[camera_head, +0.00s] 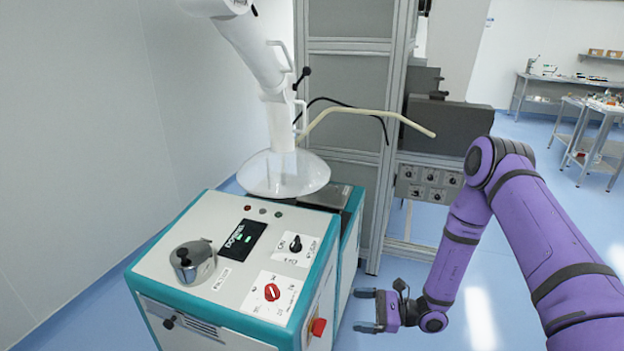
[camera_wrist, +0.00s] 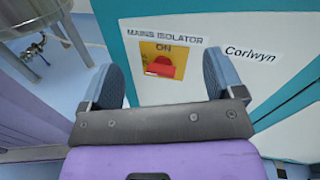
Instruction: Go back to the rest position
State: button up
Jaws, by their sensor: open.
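My gripper (camera_head: 362,310) is low beside the right side of the white and teal machine (camera_head: 225,282) in the head view, its two fingers pointing left toward it. The jaws are apart with nothing between them. In the wrist view, my gripper (camera_wrist: 161,78) faces the machine's side panel (camera_wrist: 250,25). A red switch on a yellow plate (camera_wrist: 163,60), labelled "MAINS ISOLATOR ON", shows between the fingers. A red knob (camera_head: 318,327) on the machine's right side also shows in the head view, a short way left of the fingers.
A white extraction hood (camera_head: 284,172) hangs over the machine's back. A metal-framed cabinet (camera_head: 345,75) with a control panel (camera_head: 428,183) stands behind. Blue floor (camera_head: 520,270) is open to the right; benches (camera_head: 590,130) stand far right.

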jog(key=s+d+r+n+g+h, duration=0.1)
jog(key=s+r+n+g+h, duration=0.2)
jog(key=r, duration=0.7)
jog(key=s+d+r+n+g+h, duration=0.1)
jog(key=d+r+n+h, duration=0.1)
jog(key=r+n, duration=0.5)
jog(key=s+d+r+n+g+h, duration=0.1)
jog(key=s+r+n+g+h, duration=0.15)
jog(key=r, duration=0.95)
jog(key=s+d+r+n+t+h, duration=0.2)
jog(key=s+d+r+t+h, duration=0.2)
jog(key=s+r, duration=0.5)
jog(key=s+d+r+n+t+h, duration=0.3)
jog(key=s+d+r+t+h, duration=0.2)
jog(key=s+d+r, duration=0.4)
jog(key=shift+s+r+h, duration=0.2)
jog(key=shift+s+h, duration=0.15)
jog(key=shift+h, duration=0.2)
jog(key=shift+t, duration=0.25)
